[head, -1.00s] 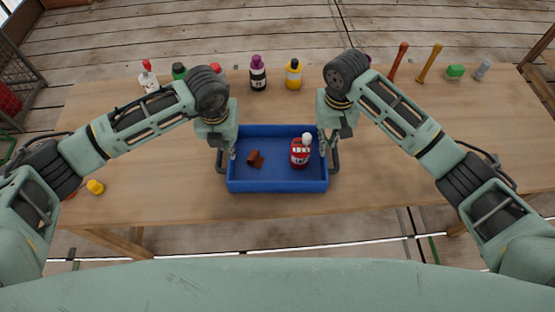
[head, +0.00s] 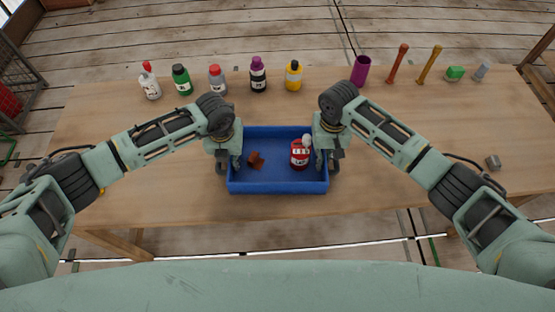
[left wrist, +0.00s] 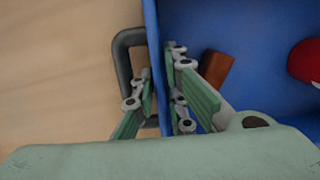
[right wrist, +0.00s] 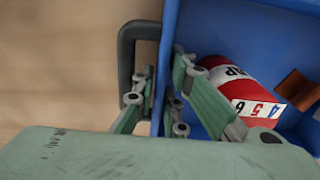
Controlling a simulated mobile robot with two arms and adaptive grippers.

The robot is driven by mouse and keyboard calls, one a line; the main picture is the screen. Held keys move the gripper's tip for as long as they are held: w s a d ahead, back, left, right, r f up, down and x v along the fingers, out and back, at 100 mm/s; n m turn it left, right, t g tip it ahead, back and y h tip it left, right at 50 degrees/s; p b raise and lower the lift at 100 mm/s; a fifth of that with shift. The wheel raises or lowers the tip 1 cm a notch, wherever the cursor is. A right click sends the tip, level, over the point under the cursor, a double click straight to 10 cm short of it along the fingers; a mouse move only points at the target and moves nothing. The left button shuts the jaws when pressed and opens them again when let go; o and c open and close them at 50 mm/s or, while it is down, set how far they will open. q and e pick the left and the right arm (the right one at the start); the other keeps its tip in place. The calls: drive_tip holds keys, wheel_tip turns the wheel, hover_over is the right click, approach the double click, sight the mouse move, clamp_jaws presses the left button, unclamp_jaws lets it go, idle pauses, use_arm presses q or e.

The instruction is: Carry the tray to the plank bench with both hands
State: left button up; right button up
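The blue tray (head: 275,189) sits flat on the wooden plank-topped table (head: 390,195). My left gripper (left wrist: 158,85) straddles the tray's left wall, one finger inside and one outside by the dark handle (left wrist: 122,60). My right gripper (right wrist: 163,85) straddles the right wall the same way, by the other handle (right wrist: 127,60). Both pairs of fingers look closed on the walls. The contact points are partly hidden.
A small grey block (head: 493,162) lies at the right. The table's front strip is clear.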

use_arm(q)
drive_tip(key=shift+c, duration=0.5)
use_arm(e)
drive_tip(key=shift+c, duration=0.5)
use_arm(q)
clamp_jaws()
use_arm(e)
clamp_jaws()
use_arm(q)
drive_tip(key=shift+r, duration=0.25)
use_arm(e)
drive_tip(key=shift+r, duration=0.25)
